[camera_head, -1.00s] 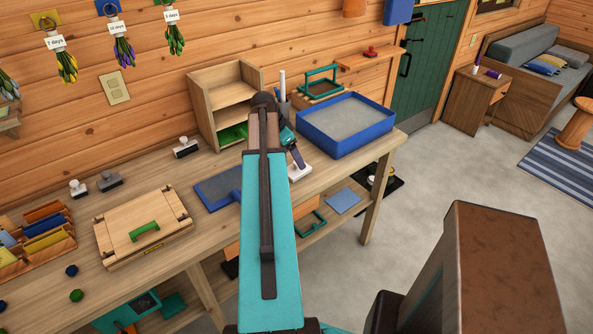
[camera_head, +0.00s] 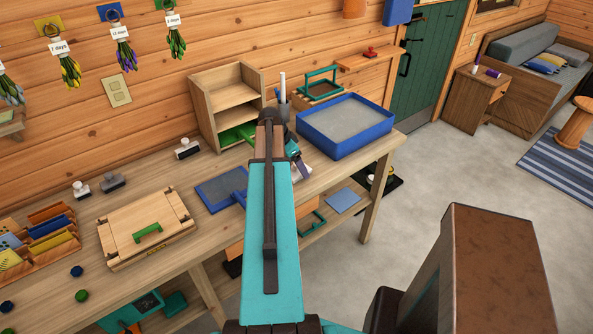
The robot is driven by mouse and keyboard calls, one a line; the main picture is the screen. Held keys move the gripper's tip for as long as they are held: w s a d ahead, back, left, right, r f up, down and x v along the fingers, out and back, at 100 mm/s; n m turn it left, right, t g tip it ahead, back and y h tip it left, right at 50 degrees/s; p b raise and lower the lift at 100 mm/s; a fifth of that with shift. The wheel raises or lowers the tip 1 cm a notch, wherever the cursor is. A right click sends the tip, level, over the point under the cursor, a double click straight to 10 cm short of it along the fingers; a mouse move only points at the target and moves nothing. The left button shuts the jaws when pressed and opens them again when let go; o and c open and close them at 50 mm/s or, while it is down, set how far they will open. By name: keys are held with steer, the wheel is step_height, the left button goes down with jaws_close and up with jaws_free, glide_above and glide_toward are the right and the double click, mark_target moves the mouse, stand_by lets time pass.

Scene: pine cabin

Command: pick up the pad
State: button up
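A small white block, possibly the pad (camera_head: 304,172), lies on the workbench just right of my arm. It is partly covered by my gripper (camera_head: 301,166), whose teal and dark end reaches down over it. My arm hides most of the gripper, so I cannot see the fingers or whether they touch the block. A flat blue mat (camera_head: 215,192) lies on the bench to the left of my arm, partly hidden by it.
A blue-rimmed tray (camera_head: 346,121) stands close to the right of my gripper. A wooden shelf unit (camera_head: 216,113) and a grey cup (camera_head: 284,108) stand behind. A wooden press board (camera_head: 146,228) lies left on the workbench (camera_head: 205,242).

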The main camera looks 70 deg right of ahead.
steer(key=shift+s+d+f, duration=0.1)
steer(key=shift+f, duration=0.15)
stand_by(0.4)
steer(key=c, duration=1.1)
steer(key=shift+r, duration=0.15)
steer(key=shift+c, duration=0.2)
steer(key=shift+r+b, duration=1)
steer(key=shift+r, duration=0.6)
steer(key=a+b, duration=0.1)
steer(key=a, duration=0.3)
steer(key=s+a+b, duration=0.1)
steer(key=a, duration=0.4)
steer(key=a+r+b, duration=0.1)
steer(key=a+b, duration=0.1)
steer(key=a, duration=0.2)
steer(key=shift+s+a+r, duration=0.1)
steer(key=shift+s+a, duration=0.15)
steer(key=shift+a, duration=0.15)
steer(key=shift+d+b, duration=0.1)
steer(key=shift+b, duration=0.45)
steer(key=shift+a+b, duration=0.25)
steer(key=shift+b, duration=0.55)
steer(key=a+b, duration=0.1)
steer(key=b, duration=0.2)
steer(key=shift+s+a+r+b, duration=0.1)
steer(key=shift+a+b, duration=0.25)
